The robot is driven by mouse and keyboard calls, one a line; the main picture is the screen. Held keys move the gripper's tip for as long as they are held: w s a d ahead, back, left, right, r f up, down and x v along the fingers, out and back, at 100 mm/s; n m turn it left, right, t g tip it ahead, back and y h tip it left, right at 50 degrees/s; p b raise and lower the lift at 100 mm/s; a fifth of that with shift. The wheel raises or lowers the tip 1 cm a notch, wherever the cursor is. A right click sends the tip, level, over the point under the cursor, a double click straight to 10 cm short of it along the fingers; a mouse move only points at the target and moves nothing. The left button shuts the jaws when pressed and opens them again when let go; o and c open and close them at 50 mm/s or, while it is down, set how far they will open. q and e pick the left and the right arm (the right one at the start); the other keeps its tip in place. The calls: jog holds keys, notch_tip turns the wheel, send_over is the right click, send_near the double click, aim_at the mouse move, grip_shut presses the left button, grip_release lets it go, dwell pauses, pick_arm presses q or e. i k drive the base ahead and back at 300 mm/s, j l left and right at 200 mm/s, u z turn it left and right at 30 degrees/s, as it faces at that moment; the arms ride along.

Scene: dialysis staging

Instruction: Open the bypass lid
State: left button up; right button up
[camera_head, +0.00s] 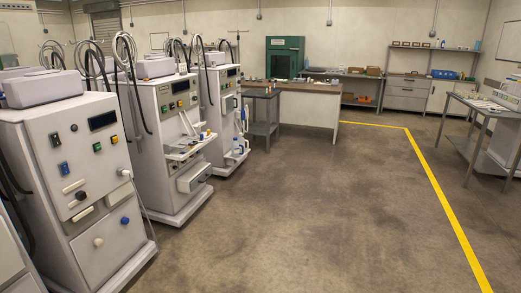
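Several white dialysis machines stand in a row on the left; the nearest full one (72,165) has buttons, a dark display and blue and white round knobs low on its front. The middle machine (165,125) has an open shelf-like panel (190,148) and a drawer-like box (194,176) sticking out. A third machine (222,105) stands behind it. I cannot tell which part is the bypass lid. Neither of my grippers shows in the head view.
Open concrete floor (290,210) lies ahead and to the right, crossed by a yellow line (440,190). A desk (308,103) and small metal table (262,110) stand at the back. A metal table (470,125) stands at the right.

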aim_at(183, 141)
jog(key=i, duration=2.05)
